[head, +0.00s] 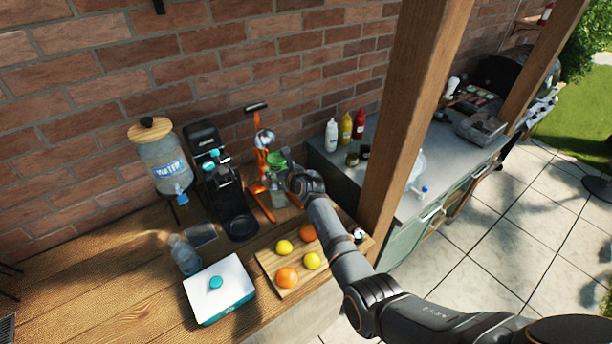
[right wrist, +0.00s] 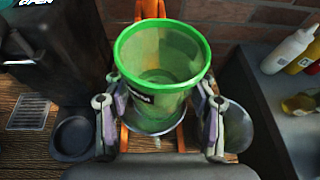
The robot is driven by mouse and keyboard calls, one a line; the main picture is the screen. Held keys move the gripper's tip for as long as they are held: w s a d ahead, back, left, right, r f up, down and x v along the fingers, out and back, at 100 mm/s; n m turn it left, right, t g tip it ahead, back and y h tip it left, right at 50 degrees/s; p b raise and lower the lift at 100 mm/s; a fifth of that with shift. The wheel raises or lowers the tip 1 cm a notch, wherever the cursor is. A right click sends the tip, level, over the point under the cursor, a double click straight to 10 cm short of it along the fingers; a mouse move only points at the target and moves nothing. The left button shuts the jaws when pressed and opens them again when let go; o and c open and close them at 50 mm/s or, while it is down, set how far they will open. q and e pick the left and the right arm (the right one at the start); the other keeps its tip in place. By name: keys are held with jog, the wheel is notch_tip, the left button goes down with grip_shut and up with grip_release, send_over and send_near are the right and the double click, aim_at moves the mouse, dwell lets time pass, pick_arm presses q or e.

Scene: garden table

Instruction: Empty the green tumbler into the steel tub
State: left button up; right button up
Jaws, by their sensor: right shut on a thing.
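The green see-through tumbler (head: 277,160) is upright with its mouth up, in front of the orange hand press. My right gripper (head: 291,173) is shut on it. In the right wrist view, the tumbler (right wrist: 158,108) sits between the two fingers (right wrist: 158,98), one on each side. A darker patch shows low inside it, but I cannot tell clearly what it is. A grey open tub (head: 480,128), which looks like the steel tub, stands on the far counter at the right, beyond the wooden post. My left gripper is not in view.
The orange press (head: 262,160) and black coffee machine (head: 222,185) stand close left of the tumbler. A clear glass (right wrist: 238,127) is beside it. The wooden post (head: 415,110) rises between both counters. Sauce bottles (head: 345,128) stand behind. A fruit board (head: 268,263) lies in front.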

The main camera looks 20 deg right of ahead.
jog(key=shift+w+a+r, duration=0.25)
jog(key=shift+w+a, duration=0.05)
jog(key=shift+a, duration=0.2)
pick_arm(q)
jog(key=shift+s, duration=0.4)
pick_arm(e)
jog(key=shift+s+d+r, duration=0.1)
jog(key=shift+d, duration=0.15)
